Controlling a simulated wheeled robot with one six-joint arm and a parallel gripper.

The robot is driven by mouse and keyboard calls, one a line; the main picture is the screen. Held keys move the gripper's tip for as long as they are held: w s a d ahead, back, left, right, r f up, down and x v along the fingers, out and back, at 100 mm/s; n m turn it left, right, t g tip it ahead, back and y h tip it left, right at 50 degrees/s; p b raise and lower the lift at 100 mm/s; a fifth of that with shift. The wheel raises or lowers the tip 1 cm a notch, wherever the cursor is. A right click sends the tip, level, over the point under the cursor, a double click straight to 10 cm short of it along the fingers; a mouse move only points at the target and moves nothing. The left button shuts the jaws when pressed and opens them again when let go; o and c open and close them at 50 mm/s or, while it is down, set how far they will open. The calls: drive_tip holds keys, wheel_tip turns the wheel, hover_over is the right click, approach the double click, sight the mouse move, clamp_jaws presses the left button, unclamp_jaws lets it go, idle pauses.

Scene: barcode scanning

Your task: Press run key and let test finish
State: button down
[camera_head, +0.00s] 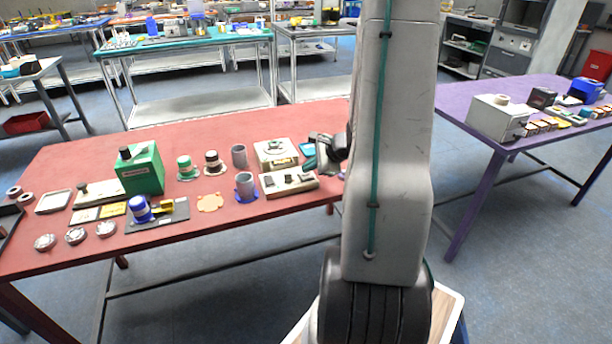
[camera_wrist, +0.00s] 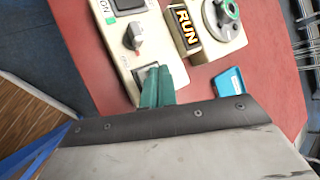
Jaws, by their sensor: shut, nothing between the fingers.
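A long cream control box (camera_wrist: 128,52) runs along the left in the wrist view, with an "ON" rocker switch, a grey knob (camera_wrist: 133,36) and a key (camera_wrist: 147,75) at its near end. My gripper's teal fingers (camera_wrist: 157,82) are closed together over that near key and hide part of it; whether they touch it I cannot tell. A black plate reading "RUN" (camera_wrist: 185,27) sits on a separate cream device (camera_wrist: 222,32) to the right. In the head view the control box (camera_head: 290,184) lies on the red table, and my gripper (camera_head: 318,156) is above its right end.
The red table (camera_head: 80,258) also holds a green box (camera_head: 140,168), two grey mugs, a blue-topped stamp (camera_head: 141,209) and round tins to the left. A blue block (camera_wrist: 229,82) lies right of my fingers in the wrist view. A purple table (camera_head: 480,128) stands at the right.

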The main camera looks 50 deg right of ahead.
sight(309, 176)
drive_tip(key=shift+r, duration=2.75)
drive_tip(key=s+a+r+n+g+y, duration=0.1)
drive_tip(key=s+a+r+n+g, duration=0.2)
drive_tip(key=a, duration=0.4)
drive_tip(key=s+a+r+n+g+y, duration=0.2)
drive_tip(key=a+n, duration=0.4)
drive_tip(key=a, duration=0.2)
drive_tip(key=s+a+r+n+g+y, duration=0.1)
drive_tip(key=s+a+r+n+g, duration=0.2)
drive_tip(key=a, duration=0.4)
drive_tip(key=s+a+r+n+h, duration=0.5)
drive_tip(key=s+a+r+n, duration=0.4)
drive_tip(key=a+n, duration=0.3)
drive_tip(key=shift+s+a+n+h, duration=0.3)
drive_tip(key=shift+s+a+n, duration=0.15)
drive_tip(key=shift+s, duration=0.2)
